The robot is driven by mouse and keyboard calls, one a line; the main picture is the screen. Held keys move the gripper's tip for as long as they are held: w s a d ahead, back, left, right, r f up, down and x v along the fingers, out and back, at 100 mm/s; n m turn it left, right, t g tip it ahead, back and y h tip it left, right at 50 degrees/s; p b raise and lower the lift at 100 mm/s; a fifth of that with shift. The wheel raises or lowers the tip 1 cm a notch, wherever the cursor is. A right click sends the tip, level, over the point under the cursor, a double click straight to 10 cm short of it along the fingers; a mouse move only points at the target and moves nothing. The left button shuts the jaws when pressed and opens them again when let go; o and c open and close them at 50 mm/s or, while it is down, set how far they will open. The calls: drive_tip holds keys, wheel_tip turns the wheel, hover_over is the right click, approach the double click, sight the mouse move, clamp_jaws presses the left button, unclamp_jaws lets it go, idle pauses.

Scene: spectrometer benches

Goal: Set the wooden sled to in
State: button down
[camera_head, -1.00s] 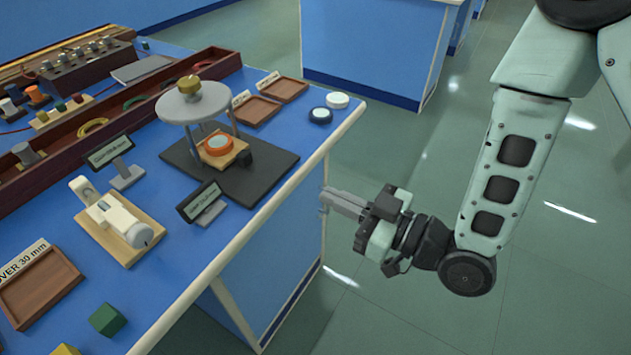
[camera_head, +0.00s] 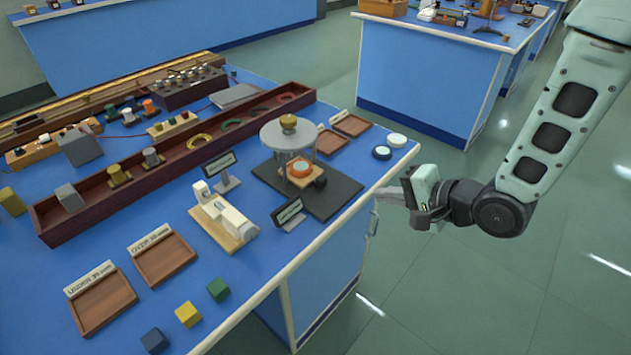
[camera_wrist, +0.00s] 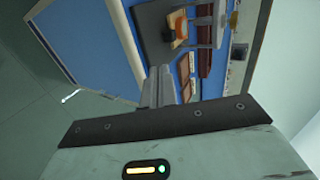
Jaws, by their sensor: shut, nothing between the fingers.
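The wooden sled (camera_head: 302,180) is a small light-wood block bearing an orange ring-shaped piece (camera_head: 300,168). It sits at the front of a stand with a round grey top plate (camera_head: 286,134) and thin posts on a dark base (camera_head: 335,190). A dark block (camera_head: 320,183) is at the sled's right end. The sled's rear part is hidden under the plate. In the wrist view the sled (camera_wrist: 178,25) shows small near the top. My gripper (camera_head: 382,194) is shut and empty, just off the bench's right edge, apart from the sled; its fingers (camera_wrist: 165,88) point toward the bench.
A small display sign (camera_head: 288,211) stands left of the dark base, near a white device on a wooden board (camera_head: 222,220). Two round pucks (camera_head: 382,153) and two shallow wooden trays (camera_head: 350,124) lie behind. Open floor lies right of the bench (camera_head: 318,255).

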sight(320, 177)
drive_tip(key=x, duration=0.9)
drive_tip(key=shift+w+a+f+p, duration=0.1)
drive_tip(key=shift+a+p, duration=0.1)
drive_tip(key=shift+p, duration=0.15)
drive_tip(key=w+a, duration=0.2)
drive_tip(key=shift+a+f+p, duration=0.1)
drive_tip(key=shift+a+p, duration=0.25)
drive_tip(key=shift+p, duration=0.05)
drive_tip(key=shift+w+a, duration=0.4)
drive_tip(key=w+a, duration=0.2)
drive_tip(key=shift+a+f, duration=0.1)
drive_tip(key=shift+a, duration=0.2)
drive_tip(key=shift+w+a+r, duration=0.2)
drive_tip(key=shift+a, duration=0.05)
